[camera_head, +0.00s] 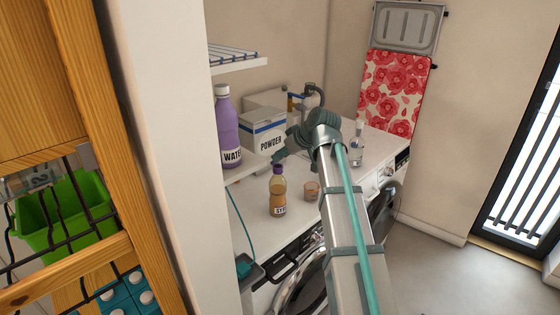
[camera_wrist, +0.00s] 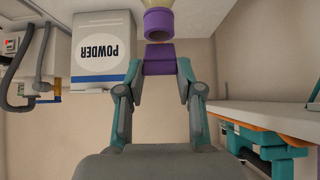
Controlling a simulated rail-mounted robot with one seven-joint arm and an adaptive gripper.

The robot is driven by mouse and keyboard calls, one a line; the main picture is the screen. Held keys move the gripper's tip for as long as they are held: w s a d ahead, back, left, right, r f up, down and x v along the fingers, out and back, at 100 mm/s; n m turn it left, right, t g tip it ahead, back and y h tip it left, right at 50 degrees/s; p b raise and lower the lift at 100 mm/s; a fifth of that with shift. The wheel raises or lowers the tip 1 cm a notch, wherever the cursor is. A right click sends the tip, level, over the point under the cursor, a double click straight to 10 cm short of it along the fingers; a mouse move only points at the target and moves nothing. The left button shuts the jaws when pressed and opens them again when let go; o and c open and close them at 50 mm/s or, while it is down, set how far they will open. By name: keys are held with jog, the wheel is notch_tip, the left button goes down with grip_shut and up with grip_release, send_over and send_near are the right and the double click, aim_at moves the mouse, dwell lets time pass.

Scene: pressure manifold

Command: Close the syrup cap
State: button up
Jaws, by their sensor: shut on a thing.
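The syrup bottle (camera_head: 278,197), with amber contents and a purple top, stands upright on the white counter in the head view. My gripper (camera_head: 279,157) is right at its top, reaching in from the right. The wrist view is upside down. There my gripper (camera_wrist: 162,66) is shut on a purple cap piece (camera_wrist: 160,58). Most of the bottle is outside the wrist view.
A white powder box (camera_head: 264,137) stands behind the bottle, and a purple water bottle (camera_head: 226,128) is to its left. A small orange-brown cup (camera_head: 311,190) stands to its right. A clear bottle (camera_head: 357,145) is farther right. A wire shelf (camera_head: 235,55) hangs above.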

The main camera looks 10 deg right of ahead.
jog(key=f+t+y+b, duration=0.1)
jog(key=t+b, duration=0.1)
jog(key=b, duration=0.5)
jog(key=s+d+f+t+y+b, duration=0.1)
jog(key=f+t+y+b, duration=0.1)
jog(key=b, duration=0.6)
jog(key=s+f+t+y+b, duration=0.1)
jog(key=f+t+y+b, duration=0.1)
jog(key=b, duration=0.5)
jog(key=shift+d+t+b, duration=0.15)
jog(key=shift+t+b, duration=0.15)
jog(key=shift+t, duration=0.6)
jog(key=shift+b, duration=0.6)
jog(key=shift+r, duration=0.15)
jog(key=o, duration=1.2)
jog(key=shift+s, duration=0.1)
